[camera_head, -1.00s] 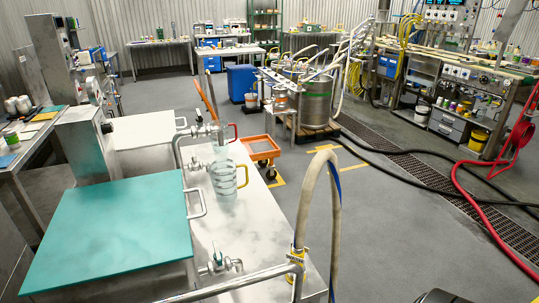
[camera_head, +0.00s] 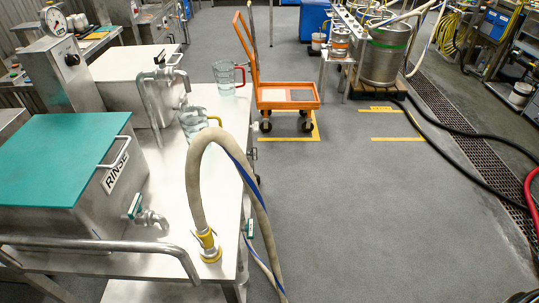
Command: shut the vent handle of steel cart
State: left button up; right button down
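The steel cart (camera_head: 190,215) stands at the left with a shiny flat top. A small valve with a teal handle (camera_head: 135,206) sits on the cart top beside the RINSE box. A second teal handle (camera_head: 250,229) shows low at the cart's right edge, partly behind a beige hose. I see no vent label, so I cannot tell which is the vent handle. Neither of my grippers is in view.
The RINSE box (camera_head: 50,215) has a teal lid. The beige hose (camera_head: 196,180) arches over the cart's right edge. Two clear jugs (camera_head: 192,121) (camera_head: 226,77) stand on the cart. An orange trolley (camera_head: 285,95) is behind.

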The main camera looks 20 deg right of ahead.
aim_at(254, 153)
jog(key=i+l, duration=0.15)
jog(key=l, duration=0.2)
jog(key=i+l, duration=0.4)
jog(key=l, duration=0.25)
jog(key=i+l+u, duration=0.1)
jog(key=l, duration=0.25)
jog(key=i+l+u, duration=0.1)
jog(key=l, duration=0.3)
jog(key=i+l+u, duration=0.1)
jog(key=l, duration=0.3)
jog(key=i+l, duration=0.2)
jog(key=l, duration=0.2)
jog(key=i+l+u, duration=0.15)
jog(key=l, duration=0.25)
jog(key=k, duration=0.05)
